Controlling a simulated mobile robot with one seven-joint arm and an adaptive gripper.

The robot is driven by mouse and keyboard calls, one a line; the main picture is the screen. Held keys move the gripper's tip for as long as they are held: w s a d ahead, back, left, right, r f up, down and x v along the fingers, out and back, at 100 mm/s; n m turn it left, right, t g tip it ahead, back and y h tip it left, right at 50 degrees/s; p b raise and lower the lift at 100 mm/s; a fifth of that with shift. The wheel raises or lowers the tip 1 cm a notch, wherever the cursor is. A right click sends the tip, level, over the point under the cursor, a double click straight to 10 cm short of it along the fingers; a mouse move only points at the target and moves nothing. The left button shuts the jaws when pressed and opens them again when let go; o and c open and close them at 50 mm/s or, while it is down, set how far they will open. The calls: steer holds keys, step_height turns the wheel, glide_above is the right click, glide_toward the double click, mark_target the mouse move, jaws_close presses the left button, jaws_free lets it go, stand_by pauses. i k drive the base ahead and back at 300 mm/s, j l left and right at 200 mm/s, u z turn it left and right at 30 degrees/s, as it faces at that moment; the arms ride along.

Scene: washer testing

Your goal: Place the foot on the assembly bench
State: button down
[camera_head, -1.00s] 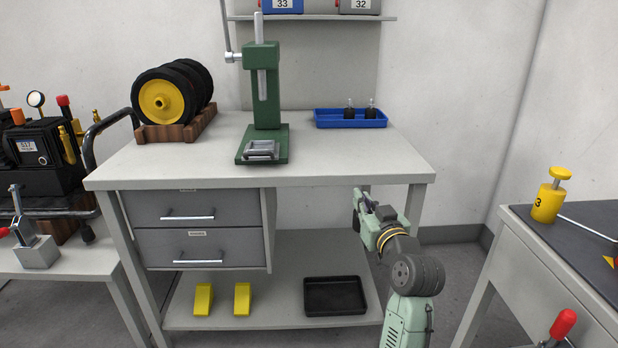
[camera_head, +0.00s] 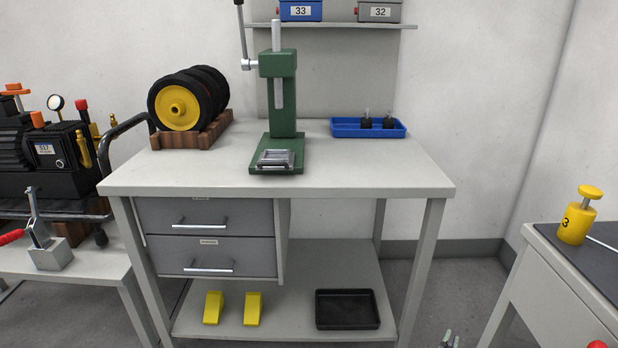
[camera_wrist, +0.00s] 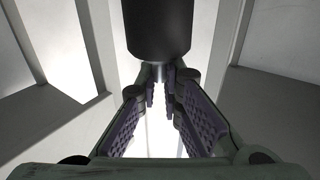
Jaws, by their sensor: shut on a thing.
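The foot (camera_wrist: 158,28) shows in the wrist view as a black cylinder with a thin metal stud. My gripper (camera_wrist: 160,98) is shut on the stud, with the black body beyond the fingertips. In the head view only small tips of my gripper (camera_head: 449,340) show at the bottom edge, right of the bench, and the foot cannot be made out there. The assembly bench (camera_head: 370,172) is a light grey table with a clear front right top. A blue tray (camera_head: 345,131) at its back right holds two similar black feet (camera_head: 388,122).
A green press (camera_head: 280,100) stands mid-bench, with wheels in a wooden rack (camera_head: 180,143) to its left. A shelf with bins is above. A black tray (camera_head: 347,310) and two yellow wedges (camera_head: 252,308) lie on the lower shelf. Another table (camera_head: 560,285) stands at right.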

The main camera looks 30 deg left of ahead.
mark_target(183, 172)
steer(key=i+j+z, duration=0.15)
steer(key=j, duration=0.25)
steer(key=i+j+z, duration=0.15)
steer(key=i+j, duration=0.2)
steer(key=j+z, duration=0.1)
steer(key=j, duration=0.45)
steer(key=k+j+z, duration=0.15)
steer(key=j, duration=0.4)
steer(key=k+j+z, duration=0.3)
steer(key=k+j, duration=0.45)
steer(key=j, duration=0.2)
steer(key=k+j+z, duration=0.3)
steer(key=k+j, duration=0.45)
steer(key=i, duration=0.3)
